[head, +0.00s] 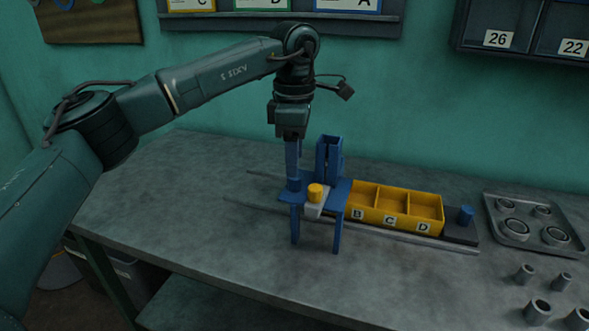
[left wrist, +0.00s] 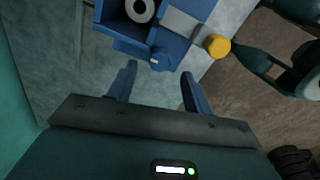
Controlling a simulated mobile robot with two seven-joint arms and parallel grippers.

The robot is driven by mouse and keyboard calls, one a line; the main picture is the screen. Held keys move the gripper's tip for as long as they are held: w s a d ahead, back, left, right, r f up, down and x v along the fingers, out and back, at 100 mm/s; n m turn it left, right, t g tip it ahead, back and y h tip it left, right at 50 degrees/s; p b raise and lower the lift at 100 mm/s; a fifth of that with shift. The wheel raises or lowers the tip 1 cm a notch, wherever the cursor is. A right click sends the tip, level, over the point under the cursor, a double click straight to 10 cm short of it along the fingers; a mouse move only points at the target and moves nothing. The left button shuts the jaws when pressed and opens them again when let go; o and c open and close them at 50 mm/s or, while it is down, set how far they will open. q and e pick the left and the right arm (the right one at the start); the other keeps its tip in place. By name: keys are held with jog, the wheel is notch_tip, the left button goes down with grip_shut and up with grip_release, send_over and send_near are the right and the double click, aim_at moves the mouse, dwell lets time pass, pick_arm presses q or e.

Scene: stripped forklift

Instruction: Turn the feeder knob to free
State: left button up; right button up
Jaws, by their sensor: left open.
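The feeder is a blue stand (head: 338,236) with an upright blue hopper (head: 329,155), on the grey bench. A blue knob (head: 293,185) sits on its left side; in the left wrist view the knob (left wrist: 160,60) has a small white mark on top. I cannot read any label beside it. My left gripper (head: 292,170) points down just above the knob. In the left wrist view its fingers (left wrist: 158,88) are apart, with nothing between them, and the knob lies beyond the tips. A yellow cylinder (head: 316,192) on a pale block stands beside the knob. My right gripper is not in view.
A yellow bin (head: 443,210) with compartments B, C and D stands right of the feeder between rails (head: 440,244). A grey tray (head: 490,215) of rings and several loose metal sleeves lie farther right. The bench's left part is clear.

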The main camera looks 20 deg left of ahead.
aim_at(295, 182)
pick_arm(q)
jog(key=shift+f, duration=1.9)
jog(key=shift+c, duration=0.4)
jog(key=c, duration=0.9)
